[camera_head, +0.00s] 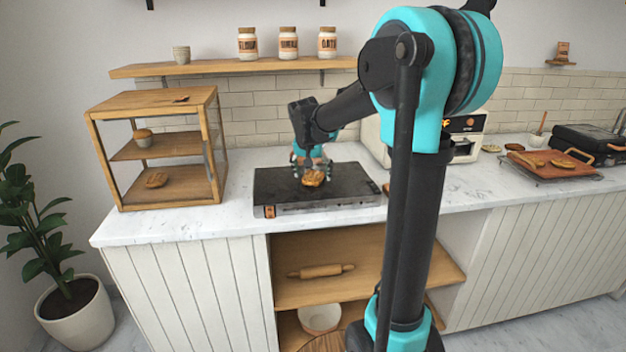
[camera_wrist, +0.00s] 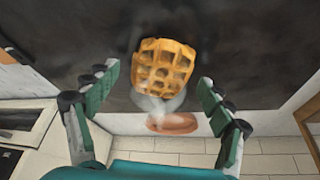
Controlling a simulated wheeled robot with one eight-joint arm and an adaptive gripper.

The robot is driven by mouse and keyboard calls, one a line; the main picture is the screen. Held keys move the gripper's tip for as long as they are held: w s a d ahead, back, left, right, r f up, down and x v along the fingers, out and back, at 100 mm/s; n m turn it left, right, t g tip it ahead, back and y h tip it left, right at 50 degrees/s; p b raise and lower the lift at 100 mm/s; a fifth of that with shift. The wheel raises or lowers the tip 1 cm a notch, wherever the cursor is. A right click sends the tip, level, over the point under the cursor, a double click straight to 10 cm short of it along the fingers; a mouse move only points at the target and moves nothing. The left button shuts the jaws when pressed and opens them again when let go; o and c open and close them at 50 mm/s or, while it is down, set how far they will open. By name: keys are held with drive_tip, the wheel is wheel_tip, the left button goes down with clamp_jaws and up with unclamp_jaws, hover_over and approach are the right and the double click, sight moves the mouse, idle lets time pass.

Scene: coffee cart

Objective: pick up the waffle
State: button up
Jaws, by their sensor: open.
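The golden-brown waffle (camera_head: 313,178) is on the dark griddle (camera_head: 275,186) on the counter. In the wrist view the waffle (camera_wrist: 165,68) shows its grid face, near the top middle, over the dark griddle surface (camera_wrist: 255,60). My gripper (camera_head: 308,171) is low over the griddle, right at the waffle. In the wrist view my gripper (camera_wrist: 160,77) has its green-padded fingers wide apart, one on each side of the waffle, with gaps showing. A pale haze partly blurs the waffle's lower edge.
A wooden display case (camera_head: 152,203) with pastries stands left of the griddle. A coffee machine (camera_head: 467,125) stands behind my arm. A tray with baked pieces (camera_head: 535,172) is at the right. Bare counter (camera_head: 240,215) lies left of the griddle.

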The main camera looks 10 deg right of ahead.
sight(313, 176)
drive_tip(key=shift+f, duration=0.2)
idle(0.4)
drive_tip(key=c, duration=1.3)
drive_tip(key=shift+c, duration=0.2)
drive_tip(key=shift+r, duration=0.1)
wheel_tip(313, 176, up, 20)
drive_tip(key=shift+r, duration=0.2)
